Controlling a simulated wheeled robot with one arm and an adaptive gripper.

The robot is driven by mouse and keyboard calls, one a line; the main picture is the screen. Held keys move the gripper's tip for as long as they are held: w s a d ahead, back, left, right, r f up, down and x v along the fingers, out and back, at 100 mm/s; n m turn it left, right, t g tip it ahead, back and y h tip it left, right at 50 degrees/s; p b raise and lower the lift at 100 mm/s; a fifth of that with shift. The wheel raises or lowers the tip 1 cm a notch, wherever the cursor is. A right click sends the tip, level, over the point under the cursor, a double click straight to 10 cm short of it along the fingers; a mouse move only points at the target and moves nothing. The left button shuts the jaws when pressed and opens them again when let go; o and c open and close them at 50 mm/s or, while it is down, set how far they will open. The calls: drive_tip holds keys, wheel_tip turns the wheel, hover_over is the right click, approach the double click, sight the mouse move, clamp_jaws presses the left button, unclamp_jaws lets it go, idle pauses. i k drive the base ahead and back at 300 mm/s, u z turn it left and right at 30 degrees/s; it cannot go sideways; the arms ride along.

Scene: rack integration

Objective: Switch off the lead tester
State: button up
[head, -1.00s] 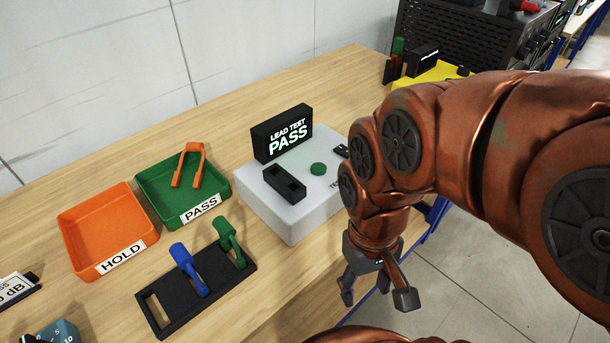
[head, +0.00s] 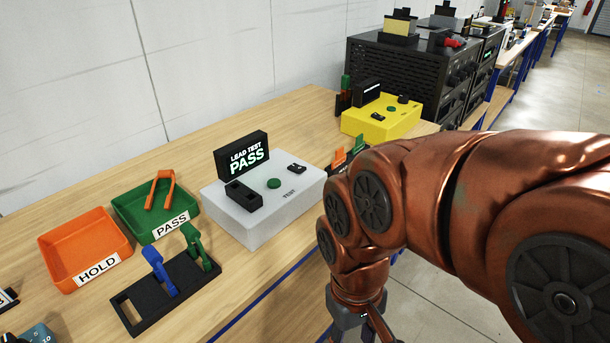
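The lead tester (head: 255,222) is a light grey box on the bench, left of my arm. Its black display (head: 242,156) reads "LEAD TEST PASS" and is lit. On its top are a black socket block (head: 243,195), a round green button (head: 273,184) and a small black switch (head: 297,168) near the right back edge. The switch's position is too small to tell. My gripper (head: 362,330) hangs at the bottom of the view, right of the bench edge and apart from the tester. Its fingertips are cut off by the frame.
An orange HOLD tray (head: 62,259) and a green PASS tray (head: 131,224) holding an orange lead (head: 168,186) stand at left. A black rack (head: 203,293) holds blue and green leads. A yellow box (head: 378,122) and black equipment (head: 395,70) stand behind. My arm hides the bench's right part.

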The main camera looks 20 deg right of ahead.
sight(295, 168)
drive_tip(key=z, duration=0.55)
drive_tip(key=i, duration=0.55)
drive_tip(key=u, duration=1.3)
drive_tip(key=k, duration=0.45)
drive_tip(key=u, duration=0.3)
drive_tip(key=i, duration=0.5)
